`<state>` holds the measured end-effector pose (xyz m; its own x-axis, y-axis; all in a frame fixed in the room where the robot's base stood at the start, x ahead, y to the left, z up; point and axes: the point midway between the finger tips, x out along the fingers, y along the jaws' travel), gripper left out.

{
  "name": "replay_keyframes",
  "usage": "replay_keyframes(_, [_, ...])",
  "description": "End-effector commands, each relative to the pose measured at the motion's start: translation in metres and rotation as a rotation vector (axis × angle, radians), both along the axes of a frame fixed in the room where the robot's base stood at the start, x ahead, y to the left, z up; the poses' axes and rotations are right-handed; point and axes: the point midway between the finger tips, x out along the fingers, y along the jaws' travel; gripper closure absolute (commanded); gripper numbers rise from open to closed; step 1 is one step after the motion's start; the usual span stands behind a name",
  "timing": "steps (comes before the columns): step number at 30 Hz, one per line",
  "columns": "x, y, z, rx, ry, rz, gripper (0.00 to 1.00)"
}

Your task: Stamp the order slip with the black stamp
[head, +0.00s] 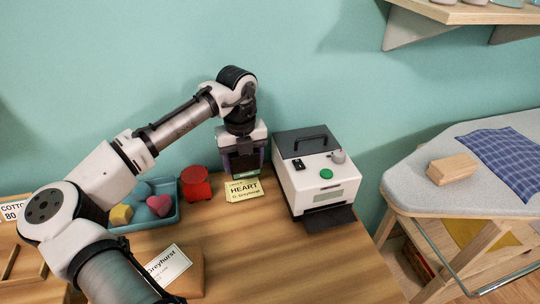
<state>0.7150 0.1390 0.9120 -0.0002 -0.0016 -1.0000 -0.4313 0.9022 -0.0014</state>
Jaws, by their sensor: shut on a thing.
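My gripper (245,168) points down at the back of the wooden table, shut on a dark thing that appears to be the black stamp. The fingers hide most of it, and a green strip shows at its lower end. The yellow order slip (242,194), printed HEART and G. Greyhurst, is just below and in front of the gripper. I cannot tell whether the held thing touches the slip.
A red round object (195,184) stands left of the gripper. A blue tray (170,212) holds yellow and pink pieces. A white and dark machine (318,180) with a green button stands close on the right. A Greyhurst card (168,264) lies in front. An ironing board (470,170) is far right.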

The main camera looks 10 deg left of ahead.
Motion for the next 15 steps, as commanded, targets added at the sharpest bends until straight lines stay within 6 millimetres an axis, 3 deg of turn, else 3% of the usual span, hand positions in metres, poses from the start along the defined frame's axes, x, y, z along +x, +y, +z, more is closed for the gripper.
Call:
replay_keyframes(8, [0.0, 0.006, -0.014, 0.004, -0.001, 0.002, 0.61])
replay_keyframes(15, [0.0, 0.006, -0.038, 0.003, 0.0, 0.003, 0.61])
